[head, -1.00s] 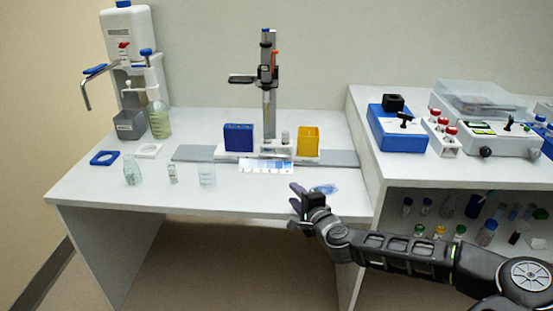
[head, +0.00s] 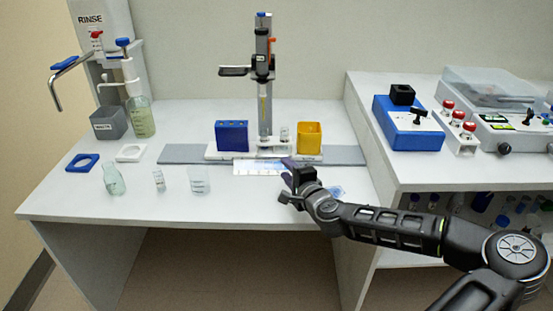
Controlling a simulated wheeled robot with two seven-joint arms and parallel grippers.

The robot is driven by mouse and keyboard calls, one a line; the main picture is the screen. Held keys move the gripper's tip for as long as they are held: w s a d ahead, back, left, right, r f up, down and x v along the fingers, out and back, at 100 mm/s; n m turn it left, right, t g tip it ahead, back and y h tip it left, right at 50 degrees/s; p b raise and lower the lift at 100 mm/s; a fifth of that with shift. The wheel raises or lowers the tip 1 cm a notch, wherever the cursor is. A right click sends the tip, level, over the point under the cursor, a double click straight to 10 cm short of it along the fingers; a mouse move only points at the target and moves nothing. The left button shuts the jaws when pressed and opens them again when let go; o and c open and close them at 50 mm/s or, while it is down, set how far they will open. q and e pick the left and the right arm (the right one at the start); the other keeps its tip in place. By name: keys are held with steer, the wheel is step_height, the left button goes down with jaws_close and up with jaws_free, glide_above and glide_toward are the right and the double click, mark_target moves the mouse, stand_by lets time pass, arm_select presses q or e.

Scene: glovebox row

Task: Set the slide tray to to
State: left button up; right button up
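The slide tray (head: 228,156) seems to be the white carriage on the grey rail (head: 185,153) at the back of the bench. It bears a blue box (head: 232,136) at its left, small clear vials in the middle and a yellow box (head: 309,138) at its right. A stand with a vertical column (head: 265,95) rises behind it. My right gripper (head: 286,174) is in front of the tray's right half; its fingers look apart with nothing seen between them. It partly covers a white strip with blue patches (head: 256,168). My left gripper is out of view.
A flask (head: 114,180), a small vial (head: 158,180) and a beaker (head: 199,181) stand at the front left. A rinse station (head: 103,55) and pump bottle (head: 140,115) stand behind. A raised bench with blue device (head: 408,130) bounds the right.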

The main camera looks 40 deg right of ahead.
mark_target(275, 157)
steer(key=x, duration=0.7)
steer(key=shift+w+d+b, duration=0.15)
steer(key=shift+w+b, duration=0.2)
steer(key=shift+c, duration=0.5)
jaws_close()
steer(key=shift+f, duration=0.1)
stand_by(0.5)
